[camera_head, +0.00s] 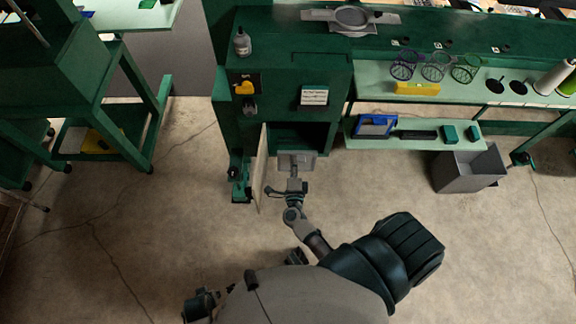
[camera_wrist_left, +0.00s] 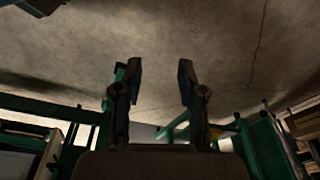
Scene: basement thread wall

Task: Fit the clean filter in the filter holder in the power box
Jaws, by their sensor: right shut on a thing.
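The power box (camera_head: 262,131) is a dark green cabinet, with a dark opening low in its front. Its pale door (camera_head: 259,180) stands open on the left side of that opening. My right gripper (camera_head: 294,183) is shut on a flat grey, squarish piece, which looks like the clean filter (camera_head: 297,160). The piece is at the mouth of the opening; I cannot tell how far in it is. The filter holder is not discernible inside the dark opening. In the left wrist view my left gripper (camera_wrist_left: 160,82) is open, its two fingers apart with nothing between them.
A green bench with a shelf (camera_head: 408,143) is to the right, holding a blue-framed item (camera_head: 376,125) and small boxes. A grey bin (camera_head: 468,168) stands on the floor there. A green table frame (camera_head: 120,105) is at the left. The floor before the cabinet is bare.

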